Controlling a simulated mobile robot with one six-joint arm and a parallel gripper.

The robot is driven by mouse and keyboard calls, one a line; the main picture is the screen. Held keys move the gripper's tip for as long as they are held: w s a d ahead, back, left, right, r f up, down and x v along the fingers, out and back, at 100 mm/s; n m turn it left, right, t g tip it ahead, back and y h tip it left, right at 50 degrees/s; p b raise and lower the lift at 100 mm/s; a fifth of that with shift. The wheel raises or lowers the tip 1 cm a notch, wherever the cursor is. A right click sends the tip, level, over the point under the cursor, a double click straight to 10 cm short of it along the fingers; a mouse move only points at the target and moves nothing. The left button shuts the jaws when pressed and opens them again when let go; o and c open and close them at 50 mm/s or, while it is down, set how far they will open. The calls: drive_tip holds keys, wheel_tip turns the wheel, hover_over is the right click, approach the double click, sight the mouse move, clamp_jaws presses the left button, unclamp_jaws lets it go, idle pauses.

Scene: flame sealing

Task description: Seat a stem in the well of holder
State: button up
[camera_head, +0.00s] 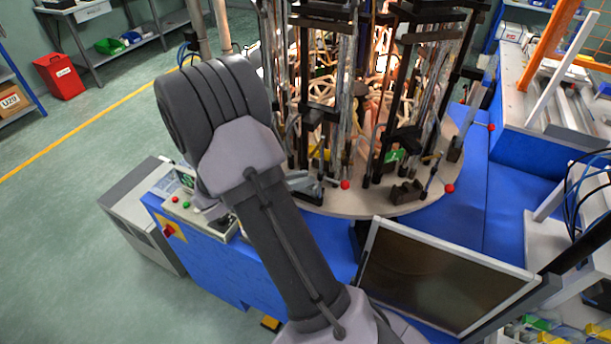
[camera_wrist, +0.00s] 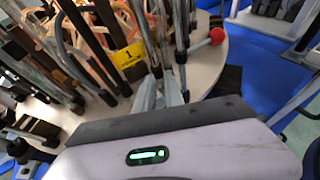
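A round pale turntable (camera_head: 345,205) carries several upright dark holders with clear, tube-like rods, and I cannot single out the stem or the well of its holder. In the wrist view the turntable rim (camera_wrist: 208,70) curves beside upright posts and a yellow tag marked 1 (camera_wrist: 128,56). My gripper (camera_wrist: 160,88) reaches in over the turntable, its grey fingers near thin upright rods. I cannot tell whether the fingers are apart or closed on a rod. In the head view my gripper (camera_head: 304,184) is partly hidden behind my arm, at the turntable's near left edge.
A red ball knob (camera_wrist: 217,36) is close to the right of my fingers. A dark monitor (camera_head: 440,275) stands in front. Open floor (camera_head: 75,220) lies left.

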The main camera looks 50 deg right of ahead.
drive_tip(key=shift+a+r, duration=0.2)
drive_tip(key=shift+a, duration=0.25)
drive_tip(key=shift+o, duration=0.2)
drive_tip(key=o, duration=0.5)
drive_tip(key=shift+o, duration=0.2)
drive_tip(key=shift+w+a+r+p, duration=0.15)
drive_tip(key=shift+a+r+p, duration=0.55)
drive_tip(key=shift+r+p, duration=0.4)
drive_tip(key=shift+w+a+r+p, duration=0.1)
drive_tip(key=shift+a+r+p, duration=0.6)
drive_tip(key=shift+r+p, duration=0.4)
drive_tip(key=shift+f, duration=0.15)
